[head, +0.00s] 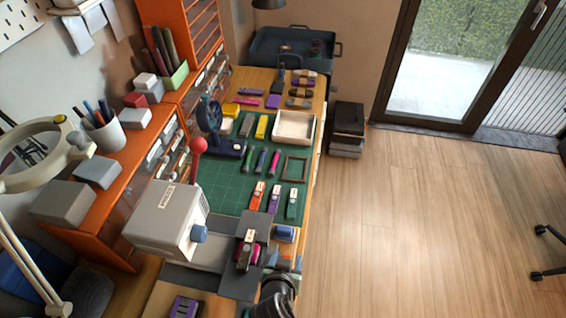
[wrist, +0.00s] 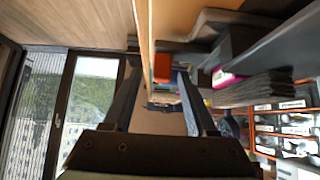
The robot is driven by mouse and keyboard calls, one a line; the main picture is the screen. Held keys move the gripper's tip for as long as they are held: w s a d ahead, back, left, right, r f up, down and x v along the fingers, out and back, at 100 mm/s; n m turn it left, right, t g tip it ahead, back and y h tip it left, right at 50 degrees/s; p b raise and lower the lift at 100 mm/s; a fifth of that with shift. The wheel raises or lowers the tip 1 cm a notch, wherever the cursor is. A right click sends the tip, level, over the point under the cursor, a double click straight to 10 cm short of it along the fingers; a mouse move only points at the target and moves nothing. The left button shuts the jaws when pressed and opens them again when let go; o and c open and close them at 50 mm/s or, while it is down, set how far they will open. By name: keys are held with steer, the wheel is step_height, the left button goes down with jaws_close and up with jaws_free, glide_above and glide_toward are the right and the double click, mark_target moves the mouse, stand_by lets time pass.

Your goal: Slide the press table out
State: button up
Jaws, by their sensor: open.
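The press (head: 165,218) is a pale grey box with a red ball knob and a blue knob, standing on the bench. A flat dark grey plate (head: 238,287), which looks like the press table, lies low at its right side, with a black and magenta item (head: 246,252) on top. The wrist view shows dark layered slabs (wrist: 255,90) right of the fingers, with a magenta piece (wrist: 225,79) beside them. My gripper (head: 279,280) is at the bench's front edge, right of the plate. In the wrist view my gripper (wrist: 160,78) has its fingers apart, with nothing clearly held between them.
A green cutting mat (head: 228,185) with several coloured tools and a wooden tray (head: 293,127) lies beyond the press. A small blue item (head: 284,233) is close to my gripper. Orange drawer units (head: 150,165) line the left wall.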

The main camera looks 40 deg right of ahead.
steer(key=v, duration=1.2)
stand_by(0.5)
steer(key=w+a+r+n+t, duration=0.1)
steer(key=w+r+t, duration=0.2)
steer(key=w+r, duration=0.5)
steer(key=w+a+r+n+t+y, duration=0.1)
steer(key=w+a+r+t, duration=0.2)
steer(key=r, duration=0.9)
steer(key=w+r+n+t, duration=0.1)
steer(key=w+r+t, duration=0.4)
steer(key=r, duration=0.6)
steer(key=a+r+n+t+y, duration=0.1)
steer(key=a+r+n+t, duration=0.15)
steer(key=r, duration=0.75)
steer(key=a+r+n+t+y, duration=0.1)
steer(key=a+r+t, duration=0.15)
steer(key=r, duration=0.75)
steer(key=s+a+r+n+t+y, duration=0.1)
steer(key=s+a+r+t, duration=0.1)
steer(key=s+r, duration=0.2)
steer(key=s+a+r+n+t+y, duration=0.1)
steer(key=s+r, duration=0.4)
steer(key=r, duration=0.6)
steer(key=shift+a+r+t+y, duration=0.25)
steer(key=shift+a+t+y, duration=0.5)
steer(key=shift+t, duration=0.25)
steer(key=shift+f+n, duration=0.2)
steer(key=shift+n, duration=0.05)
